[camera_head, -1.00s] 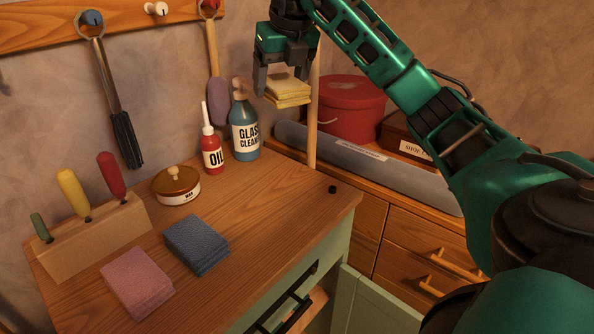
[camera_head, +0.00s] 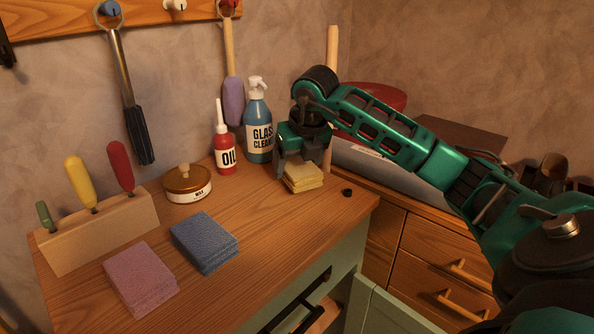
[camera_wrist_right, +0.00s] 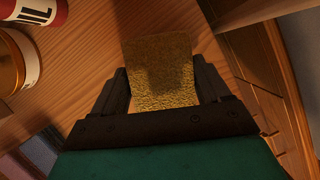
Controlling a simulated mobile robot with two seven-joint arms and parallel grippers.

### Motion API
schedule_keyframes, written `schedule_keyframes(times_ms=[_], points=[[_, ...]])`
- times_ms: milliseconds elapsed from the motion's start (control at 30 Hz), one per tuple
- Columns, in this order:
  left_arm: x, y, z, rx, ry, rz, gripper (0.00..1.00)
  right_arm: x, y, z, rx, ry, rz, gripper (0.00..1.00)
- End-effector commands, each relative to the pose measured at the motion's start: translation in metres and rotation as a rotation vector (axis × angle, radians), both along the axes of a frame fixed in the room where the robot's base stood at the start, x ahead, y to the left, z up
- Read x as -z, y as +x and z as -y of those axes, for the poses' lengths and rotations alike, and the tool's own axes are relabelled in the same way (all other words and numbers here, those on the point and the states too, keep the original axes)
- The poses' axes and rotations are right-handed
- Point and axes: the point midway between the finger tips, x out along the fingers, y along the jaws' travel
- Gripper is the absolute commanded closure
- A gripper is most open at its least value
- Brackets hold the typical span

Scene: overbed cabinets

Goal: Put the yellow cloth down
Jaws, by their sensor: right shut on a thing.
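The folded yellow cloth (camera_head: 304,178) is between the fingers of my right gripper (camera_head: 301,172), low at the back right of the wooden cabinet top (camera_head: 270,225). In the right wrist view the cloth (camera_wrist_right: 162,75) lies between the two dark fingers of the gripper (camera_wrist_right: 163,88), which is shut on it. Wood surface shows close around it; I cannot tell for certain whether its underside touches the top. A folded blue cloth (camera_head: 205,243) and a folded pink cloth (camera_head: 140,278) lie at the front left. My left gripper is not in view.
A red oil bottle (camera_head: 225,150) and a blue glass cleaner bottle (camera_head: 258,130) stand left of the gripper. A wax tin (camera_head: 187,184) and a tool block (camera_head: 98,232) are further left. The middle of the top is clear.

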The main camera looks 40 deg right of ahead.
Motion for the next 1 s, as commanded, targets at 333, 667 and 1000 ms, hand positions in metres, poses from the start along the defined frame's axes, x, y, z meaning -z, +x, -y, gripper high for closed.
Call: schedule_keyframes(times_ms=[333,667,1000], points=[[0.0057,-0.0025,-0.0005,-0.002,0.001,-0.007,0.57,0.0129,0.0,-0.0001,0.0,0.001,0.0,0.54],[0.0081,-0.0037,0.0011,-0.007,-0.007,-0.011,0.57,0.016,-0.0001,0.0,0.0,0.0,0.0,0.06],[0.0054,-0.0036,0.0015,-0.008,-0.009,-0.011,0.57,0.0126,0.0,-0.0001,0.0,0.0,0.0,0.0]])
